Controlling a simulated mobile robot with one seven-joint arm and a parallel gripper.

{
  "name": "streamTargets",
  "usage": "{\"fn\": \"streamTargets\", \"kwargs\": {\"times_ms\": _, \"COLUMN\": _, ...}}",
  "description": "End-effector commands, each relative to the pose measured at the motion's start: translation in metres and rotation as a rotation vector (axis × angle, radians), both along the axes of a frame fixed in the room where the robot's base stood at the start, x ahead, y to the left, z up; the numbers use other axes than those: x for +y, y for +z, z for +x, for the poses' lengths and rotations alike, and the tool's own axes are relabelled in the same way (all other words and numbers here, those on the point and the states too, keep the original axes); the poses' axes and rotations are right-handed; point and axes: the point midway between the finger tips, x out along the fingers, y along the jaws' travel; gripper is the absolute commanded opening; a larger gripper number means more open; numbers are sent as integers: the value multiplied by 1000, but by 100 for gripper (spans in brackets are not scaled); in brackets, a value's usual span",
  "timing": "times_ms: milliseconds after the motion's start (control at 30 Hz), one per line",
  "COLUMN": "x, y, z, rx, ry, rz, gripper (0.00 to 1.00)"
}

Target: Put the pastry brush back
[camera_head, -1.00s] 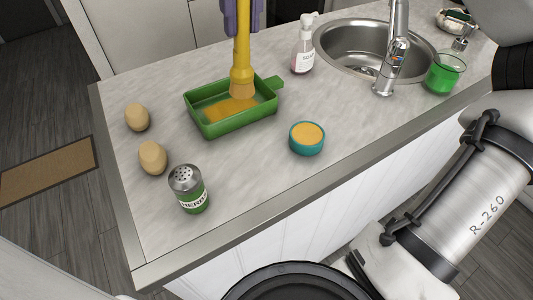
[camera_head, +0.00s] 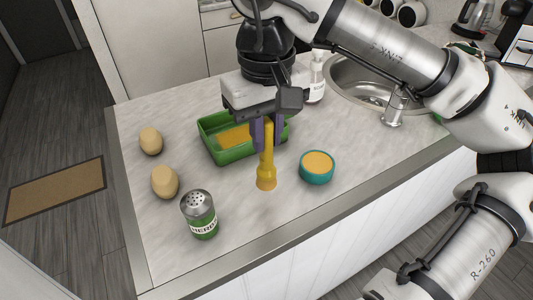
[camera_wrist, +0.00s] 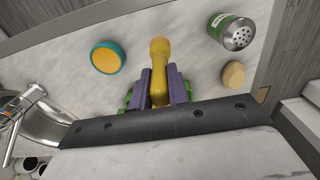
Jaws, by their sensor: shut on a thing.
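My gripper (camera_head: 264,135) is shut on the yellow pastry brush (camera_head: 266,165), its purple fingers on either side of the handle. The brush points down, bristle end low over the counter between the green tray and the teal bowl; I cannot tell whether it touches. In the wrist view the brush (camera_wrist: 159,60) stands out between the fingers (camera_wrist: 160,84). The green tray (camera_head: 238,156) holds an orange-yellow layer and is partly hidden behind my gripper. The teal bowl (camera_head: 317,177), filled with orange-yellow, sits right of the brush.
Two eggs (camera_head: 150,141) (camera_head: 165,182) and a herb shaker (camera_head: 199,215) stand at the left. A soap bottle (camera_head: 317,80) and the sink (camera_head: 360,80) are behind on the right. The counter (camera_head: 240,225) in front of the brush is clear.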

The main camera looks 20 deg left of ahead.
Motion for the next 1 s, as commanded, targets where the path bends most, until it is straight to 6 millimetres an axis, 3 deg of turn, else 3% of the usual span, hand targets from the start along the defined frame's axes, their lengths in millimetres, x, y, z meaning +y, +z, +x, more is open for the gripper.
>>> {"fn": "streamTargets", "kwargs": {"times_ms": 267, "x": 0, "y": -22, "z": 0, "rx": 1, "ry": 1, "rz": 0, "gripper": 0}}
{"fn": "streamTargets", "kwargs": {"times_ms": 500, "x": 0, "y": -53, "z": 0, "rx": 1, "ry": 1, "rz": 0, "gripper": 0}}
{"fn": "streamTargets", "kwargs": {"times_ms": 867, "x": 0, "y": -59, "z": 0, "rx": 0, "ry": 0, "rz": 1, "gripper": 0}}
{"fn": "streamTargets", "kwargs": {"times_ms": 900, "x": 0, "y": -57, "z": 0, "rx": 0, "ry": 0, "rz": 0, "gripper": 21}}
{"fn": "streamTargets", "kwargs": {"times_ms": 1000, "x": 0, "y": -57, "z": 0, "rx": 0, "ry": 0, "rz": 0, "gripper": 34}}
